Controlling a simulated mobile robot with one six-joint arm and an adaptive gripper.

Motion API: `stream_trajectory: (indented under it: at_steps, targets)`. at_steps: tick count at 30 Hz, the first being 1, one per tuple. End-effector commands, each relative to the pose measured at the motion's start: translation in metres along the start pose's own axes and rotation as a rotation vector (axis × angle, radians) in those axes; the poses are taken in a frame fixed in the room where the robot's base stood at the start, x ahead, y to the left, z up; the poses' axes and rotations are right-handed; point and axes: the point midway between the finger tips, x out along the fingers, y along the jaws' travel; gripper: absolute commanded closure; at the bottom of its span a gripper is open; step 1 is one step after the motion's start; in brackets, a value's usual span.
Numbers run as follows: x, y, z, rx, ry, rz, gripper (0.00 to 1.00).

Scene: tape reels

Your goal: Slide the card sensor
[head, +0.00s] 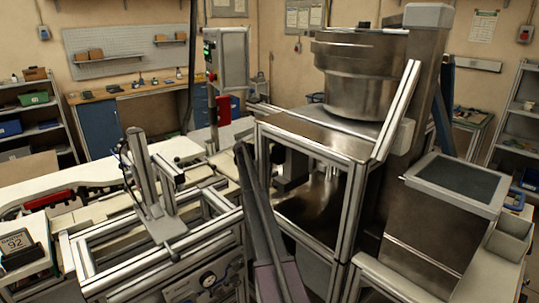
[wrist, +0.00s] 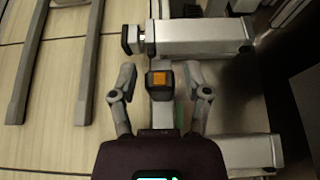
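A small dark block with an orange face (wrist: 159,79), which looks like the card sensor, sits on a narrow grey metal bar in the wrist view. My gripper (wrist: 161,68) is open, with one finger on each side of the block. Gaps show between the block and both fingers, so it is not gripped. I cannot make out the block in the head view. There, a dark, purplish arm part that looks like mine rises in front of the machine frame, and its fingertips cannot be told.
Another profile (wrist: 250,151) lies at lower right. Two grey rails run over the pale surface at left. A steel bowl (head: 360,75) tops the framed machine.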

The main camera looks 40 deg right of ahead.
Motion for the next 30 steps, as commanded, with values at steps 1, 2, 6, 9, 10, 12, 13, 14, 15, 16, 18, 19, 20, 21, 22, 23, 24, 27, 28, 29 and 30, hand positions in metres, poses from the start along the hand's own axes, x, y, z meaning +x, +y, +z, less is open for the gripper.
stream_trajectory:
  at_steps: [1, 2, 6, 9, 10, 12, 13, 14, 15, 16, 18, 19, 20, 21, 22, 23, 24, 27, 28, 29, 30]
  targets:
    - [0.0, 0.0, 0.0, 0.0, 0.0, 0.0, 0.64]
    - [0.0, 0.0, 0.0, 0.0, 0.0, 0.0, 0.73]
    - [0.0, 0.0, 0.0, 0.0, 0.0, -0.001, 1.0]
    - [0.0, -0.001, 0.0, 0.0, 0.0, -0.001, 1.0]
    - [-0.001, -0.001, -0.001, 0.0, 0.0, -0.001, 1.0]
    - [-0.007, -0.001, -0.004, 0.0, 0.001, 0.0, 1.0]
    - [-0.01, -0.001, -0.006, 0.0, 0.001, 0.0, 1.0]
    - [-0.014, -0.001, -0.008, -0.001, 0.001, 0.0, 1.0]
    - [-0.018, -0.002, -0.011, -0.001, 0.001, 0.0, 1.0]
    - [-0.02, -0.002, -0.012, -0.001, 0.001, 0.0, 1.0]
    - [-0.022, -0.001, -0.013, 0.0, 0.001, -0.001, 1.0]
    - [-0.022, -0.001, -0.012, 0.0, 0.001, -0.001, 1.0]
    - [-0.021, -0.001, -0.012, 0.0, 0.001, -0.002, 1.0]
    - [-0.021, -0.001, -0.012, 0.0, 0.001, -0.002, 1.0]
    - [-0.021, -0.001, -0.012, 0.0, 0.001, -0.002, 1.0]
    - [-0.021, -0.001, -0.012, 0.0, 0.001, -0.002, 1.0]
    - [-0.021, -0.001, -0.012, 0.0, 0.001, -0.002, 1.0]
    - [-0.021, -0.001, -0.012, 0.001, 0.001, -0.002, 0.44]
    - [-0.021, -0.001, -0.012, 0.001, 0.001, -0.002, 0.35]
    - [-0.021, -0.001, -0.012, 0.001, 0.001, -0.002, 0.31]
    - [-0.021, -0.001, -0.012, 0.0, 0.001, -0.002, 0.31]
